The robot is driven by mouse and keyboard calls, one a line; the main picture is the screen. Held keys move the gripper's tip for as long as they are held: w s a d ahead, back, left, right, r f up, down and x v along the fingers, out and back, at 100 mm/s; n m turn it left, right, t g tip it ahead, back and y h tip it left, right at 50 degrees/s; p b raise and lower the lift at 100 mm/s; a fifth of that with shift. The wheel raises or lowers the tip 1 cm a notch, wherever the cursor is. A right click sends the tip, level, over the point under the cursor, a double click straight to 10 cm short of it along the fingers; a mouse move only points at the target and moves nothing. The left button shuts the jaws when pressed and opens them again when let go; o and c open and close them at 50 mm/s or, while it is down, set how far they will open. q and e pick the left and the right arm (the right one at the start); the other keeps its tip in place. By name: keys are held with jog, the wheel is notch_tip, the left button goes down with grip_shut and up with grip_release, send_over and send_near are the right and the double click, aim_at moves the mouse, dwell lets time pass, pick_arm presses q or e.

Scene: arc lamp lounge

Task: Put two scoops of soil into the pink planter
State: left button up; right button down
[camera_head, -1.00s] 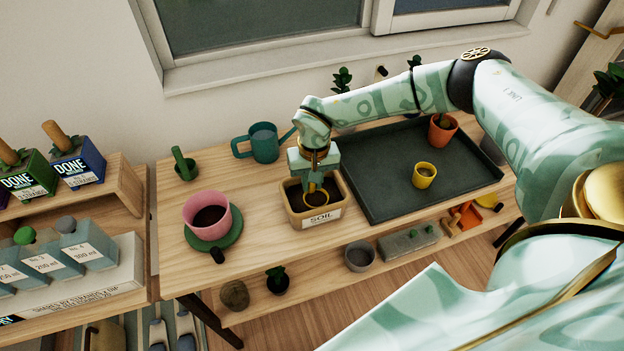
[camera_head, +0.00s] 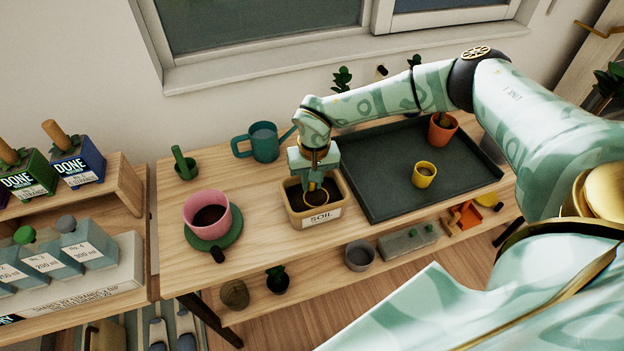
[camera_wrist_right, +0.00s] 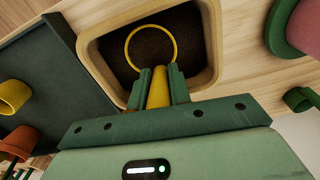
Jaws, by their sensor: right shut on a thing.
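The pink planter (camera_head: 222,202) stands on a green saucer (camera_head: 232,232) on the left part of the wooden table, with dark soil inside. The tan soil box (camera_head: 322,221), labelled SOIL, stands to its right. My right gripper (camera_head: 314,180) is above the box, pointing down. In the right wrist view, my right gripper (camera_wrist_right: 158,88) is shut on the yellow handle of a scoop (camera_wrist_right: 131,37). The scoop's yellow ring-shaped rim lies against dark soil (camera_wrist_right: 163,45) inside the box; whether it holds soil I cannot tell. My left gripper is out of view.
A dark green tray (camera_head: 375,207) with a yellow pot (camera_head: 424,175) and an orange pot (camera_head: 441,130) lies right of the box. A teal watering can (camera_head: 264,143) stands behind, and a small green pot (camera_head: 186,165) stands behind the planter. Bare wood separates planter and box.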

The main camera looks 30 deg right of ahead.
notch_tip(320, 180, up, 11)
jog(key=p, duration=0.9)
jog(key=shift+f, duration=0.2)
